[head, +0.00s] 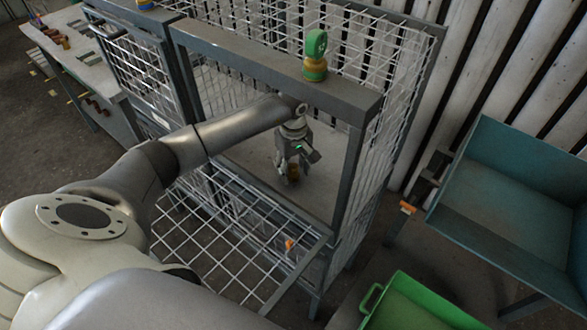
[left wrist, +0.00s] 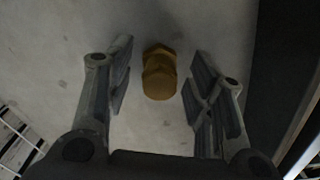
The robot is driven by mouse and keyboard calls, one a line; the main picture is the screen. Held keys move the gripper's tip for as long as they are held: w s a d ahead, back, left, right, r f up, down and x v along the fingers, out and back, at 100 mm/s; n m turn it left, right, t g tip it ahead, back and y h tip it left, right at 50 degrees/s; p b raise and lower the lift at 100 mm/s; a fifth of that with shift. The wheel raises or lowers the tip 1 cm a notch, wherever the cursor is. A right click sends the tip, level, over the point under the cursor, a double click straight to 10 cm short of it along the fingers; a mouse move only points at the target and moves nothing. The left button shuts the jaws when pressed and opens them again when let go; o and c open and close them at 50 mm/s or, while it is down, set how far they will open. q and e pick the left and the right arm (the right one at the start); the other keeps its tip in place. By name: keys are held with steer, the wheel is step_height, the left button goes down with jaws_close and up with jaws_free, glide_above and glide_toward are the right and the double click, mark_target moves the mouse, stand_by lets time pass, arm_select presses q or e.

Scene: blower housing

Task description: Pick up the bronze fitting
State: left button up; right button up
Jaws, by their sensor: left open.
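The bronze fitting (left wrist: 159,73) stands on a pale grey surface in the left wrist view, a brass-coloured piece with a hexagonal part. It lies between the two open fingers of my left gripper (left wrist: 160,85), with a gap on each side. In the head view the left gripper (head: 293,172) reaches down inside the wire-mesh cage, and the bronze fitting (head: 293,173) shows small and partly hidden at its fingertips. My right gripper is not in view.
The cage's grey top beam (head: 270,75) runs above my left arm, and mesh walls stand behind and beside it. A mesh door (head: 225,240) hangs open in front. A teal bin (head: 510,190) and a green tray (head: 415,305) stand at the right.

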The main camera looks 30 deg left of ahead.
arm_select(q)
steer(key=shift+f, duration=0.15)
steer(key=shift+c, duration=0.2)
jaws_close()
steer(key=shift+r, duration=0.2)
